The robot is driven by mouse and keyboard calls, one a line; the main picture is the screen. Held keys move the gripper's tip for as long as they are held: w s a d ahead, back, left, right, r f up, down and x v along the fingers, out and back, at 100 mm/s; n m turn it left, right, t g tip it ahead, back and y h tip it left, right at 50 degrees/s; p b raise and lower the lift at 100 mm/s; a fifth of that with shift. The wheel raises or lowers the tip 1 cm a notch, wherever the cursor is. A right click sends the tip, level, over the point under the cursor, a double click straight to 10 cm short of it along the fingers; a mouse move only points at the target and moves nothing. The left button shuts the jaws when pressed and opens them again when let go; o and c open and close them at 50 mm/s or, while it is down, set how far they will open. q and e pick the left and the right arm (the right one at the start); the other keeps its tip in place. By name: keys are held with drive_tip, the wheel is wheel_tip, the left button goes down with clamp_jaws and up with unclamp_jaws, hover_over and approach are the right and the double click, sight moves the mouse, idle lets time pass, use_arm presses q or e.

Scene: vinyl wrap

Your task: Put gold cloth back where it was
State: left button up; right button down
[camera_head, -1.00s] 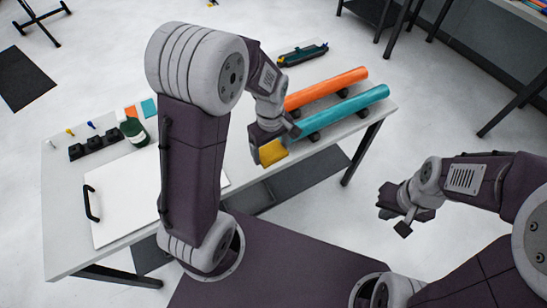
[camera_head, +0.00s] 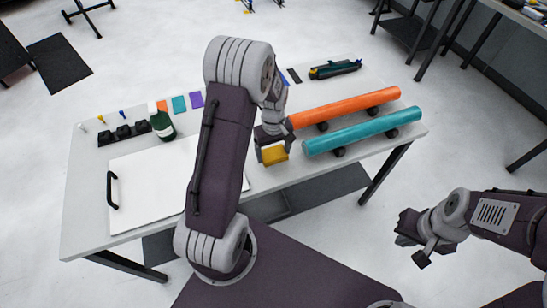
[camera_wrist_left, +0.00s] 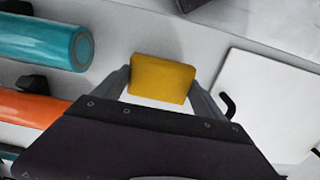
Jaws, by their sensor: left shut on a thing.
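The gold cloth (camera_head: 275,155) is a small yellow block-like piece held by my left gripper (camera_head: 273,152) near the table's front edge, just left of the teal roll's end. In the left wrist view the cloth (camera_wrist_left: 162,78) sits between the two fingers of my left gripper (camera_wrist_left: 165,88), which is shut on it. I cannot tell if the cloth touches the table. My right gripper (camera_head: 412,243) is off the table at the lower right, away from the cloth; its finger gap is not clear.
A teal roll (camera_head: 360,131) and an orange roll (camera_head: 345,106) lie on black supports to the right. A white panel (camera_head: 150,190) with a black handle lies left.

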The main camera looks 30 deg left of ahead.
sight(273, 153)
use_arm(q)
wheel_tip(273, 153, down, 3)
drive_tip(key=shift+s+f, duration=0.1)
drive_tip(key=shift+f, duration=0.25)
drive_tip(key=shift+f, duration=0.15)
drive_tip(key=o, duration=1.3)
drive_tip(key=shift+c, duration=0.2)
wheel_tip(273, 153, up, 12)
drive_tip(key=shift+r+p, duration=0.25)
drive_tip(key=shift+p, duration=0.25)
drive_tip(key=s+d+m, duration=0.3)
drive_tip(key=s+m, duration=0.2)
drive_tip(key=s, duration=0.1)
drive_tip(key=s+d+m+t, duration=0.1)
drive_tip(key=s+d+m, duration=0.3)
drive_tip(key=s, duration=0.2)
drive_tip(key=shift+s+d+f+m, duration=0.15)
drive_tip(key=shift+s+d+m, duration=0.1)
drive_tip(key=shift+m, duration=0.15)
